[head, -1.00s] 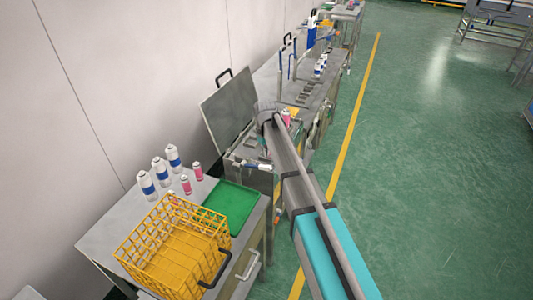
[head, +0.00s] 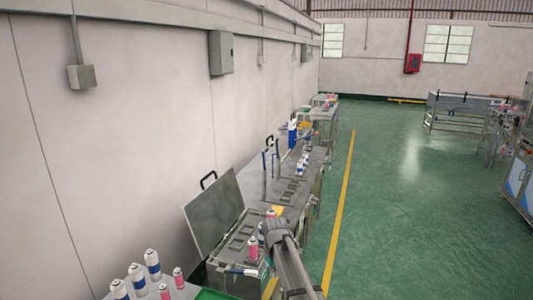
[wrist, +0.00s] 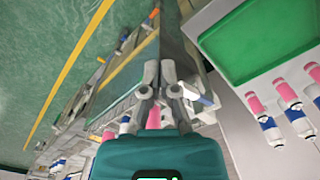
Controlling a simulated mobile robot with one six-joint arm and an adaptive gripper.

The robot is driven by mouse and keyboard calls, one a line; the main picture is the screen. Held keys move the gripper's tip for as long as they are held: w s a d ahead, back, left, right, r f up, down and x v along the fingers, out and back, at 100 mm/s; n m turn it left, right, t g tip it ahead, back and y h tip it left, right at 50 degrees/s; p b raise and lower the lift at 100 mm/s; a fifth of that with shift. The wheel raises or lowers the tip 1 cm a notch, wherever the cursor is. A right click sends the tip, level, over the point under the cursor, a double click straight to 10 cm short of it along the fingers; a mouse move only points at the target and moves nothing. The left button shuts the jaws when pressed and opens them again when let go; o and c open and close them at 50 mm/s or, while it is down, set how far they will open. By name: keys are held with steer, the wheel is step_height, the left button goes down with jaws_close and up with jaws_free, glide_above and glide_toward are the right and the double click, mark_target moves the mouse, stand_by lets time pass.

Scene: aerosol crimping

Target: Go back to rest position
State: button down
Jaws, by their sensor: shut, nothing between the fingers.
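My gripper (wrist: 160,72) shows in the wrist view with its two grey fingertips close together and nothing held between them. In the head view my arm reaches in from the bottom, and its end hangs over the machine box (head: 235,286) with the raised grey lid (head: 213,212). The fingers cannot be made out there. A pink can (head: 253,248) stands upright at the box, beside my arm's end. In the wrist view a pink can (wrist: 153,118) is partly hidden behind my gripper body.
White-blue and pink cans (head: 152,264) stand on the near table. A green tray (wrist: 262,40) lies on it, mostly cut off in the head view. Further benches with cans and fixtures (head: 302,165) line the wall. The green floor (head: 400,220) right of the yellow line (head: 340,215) is clear.

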steer(key=s+d+f+m+b, duration=0.1)
steer(key=s+d+m, duration=0.2)
steer(key=s+d, duration=0.4)
steer(key=s+d+f+m+b, duration=0.1)
steer(key=s+d+f+m, duration=0.1)
steer(key=s+d, duration=0.5)
steer(key=s, duration=0.5)
steer(key=shift+s+d+m+b, duration=0.15)
steer(key=shift+d+m+b, duration=0.15)
steer(key=shift+m+b, duration=0.1)
